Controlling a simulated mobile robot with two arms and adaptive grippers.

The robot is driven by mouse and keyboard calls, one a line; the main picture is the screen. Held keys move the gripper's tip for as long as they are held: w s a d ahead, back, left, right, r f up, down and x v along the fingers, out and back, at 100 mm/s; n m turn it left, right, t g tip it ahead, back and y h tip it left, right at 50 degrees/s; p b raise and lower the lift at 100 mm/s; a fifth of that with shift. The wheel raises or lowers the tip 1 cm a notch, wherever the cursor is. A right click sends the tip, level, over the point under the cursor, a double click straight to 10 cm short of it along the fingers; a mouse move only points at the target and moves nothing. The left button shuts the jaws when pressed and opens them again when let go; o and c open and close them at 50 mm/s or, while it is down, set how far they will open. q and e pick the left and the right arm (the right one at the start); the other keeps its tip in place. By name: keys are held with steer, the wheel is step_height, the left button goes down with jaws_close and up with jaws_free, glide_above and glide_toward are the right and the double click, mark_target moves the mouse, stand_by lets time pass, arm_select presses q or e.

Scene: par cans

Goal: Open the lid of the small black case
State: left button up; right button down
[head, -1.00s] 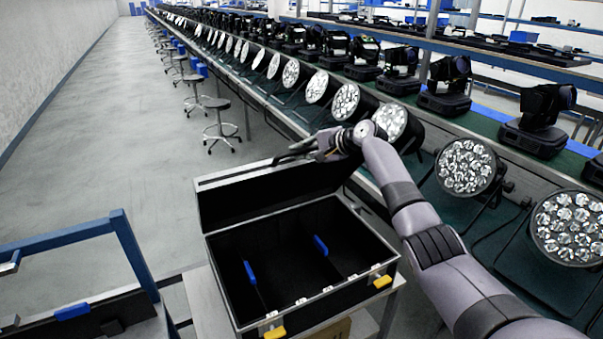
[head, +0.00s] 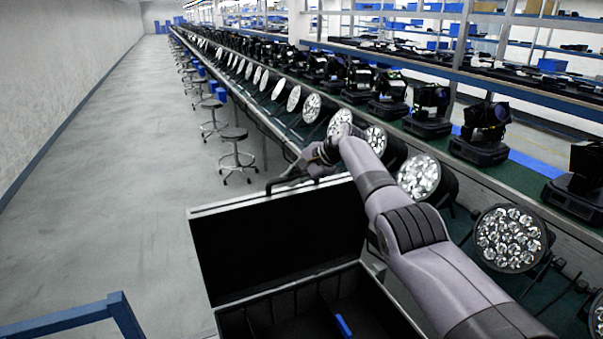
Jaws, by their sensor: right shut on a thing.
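The small black case has its lid (head: 275,245) standing raised, with the black inner face toward me and a pale metal rim. The black case body (head: 290,288) is below it, cut off by the bottom edge of the head view. A blue piece (head: 343,326) shows inside. My right gripper (head: 290,178) is at the lid's top edge, shut on the lid; my own wrist hides part of the contact. My right arm reaches across from the lower right. My left gripper is not in view.
A long green bench with a row of par cans (head: 510,238) and black moving-head lights (head: 483,133) runs along the right, close to my arm. Stools (head: 235,133) stand beside it. A blue rail (head: 65,320) is at the lower left. The grey floor at left is clear.

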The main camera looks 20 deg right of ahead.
steer(key=shift+w+f, duration=0.1)
steer(key=shift+f, duration=0.1)
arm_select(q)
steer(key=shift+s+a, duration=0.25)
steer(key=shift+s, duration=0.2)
arm_select(e)
steer(key=c, duration=1.9)
jaws_free()
steer(key=o, duration=0.3)
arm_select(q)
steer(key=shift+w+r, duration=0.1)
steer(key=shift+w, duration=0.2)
arm_select(e)
steer(key=shift+o, duration=0.2)
steer(key=shift+r, duration=0.15)
